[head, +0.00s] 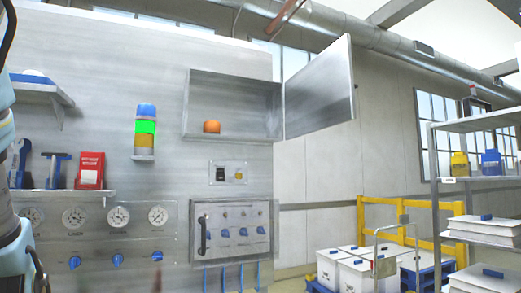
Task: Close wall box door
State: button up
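The wall box (232,84) is a grey metal cabinet on the upper part of the panel, with its inside showing. Its door (318,90) stands wide open, swung out to the right from the box's right edge. A small orange dome (211,127) sits inside at the lower left of the box. My gripper is not in view. Only parts of my arm show along the left edge, apart from the box and door.
Below are gauges and a control panel (235,232) with a black handle. A shelf rack (480,181) and white crates (352,272) stand at right.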

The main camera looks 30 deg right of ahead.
aim_at(321, 96)
jog(key=k+l+u, duration=0.1)
jog(key=l, duration=0.3)
jog(key=k+l, duration=0.1)
jog(key=l, duration=0.3)
jog(key=k+l+u, duration=0.15)
jog(key=l, duration=0.65)
jog(key=k+l+u, duration=0.2)
jog(key=l, duration=0.25)
jog(key=l+u, duration=0.15)
jog(key=l, duration=0.25)
jog(key=k+l+u, duration=0.2)
jog(key=l, duration=0.25)
jog(key=l+u, duration=0.15)
jog(key=l, duration=0.25)
jog(key=k+l+u, duration=0.4)
jog(key=l, duration=0.25)
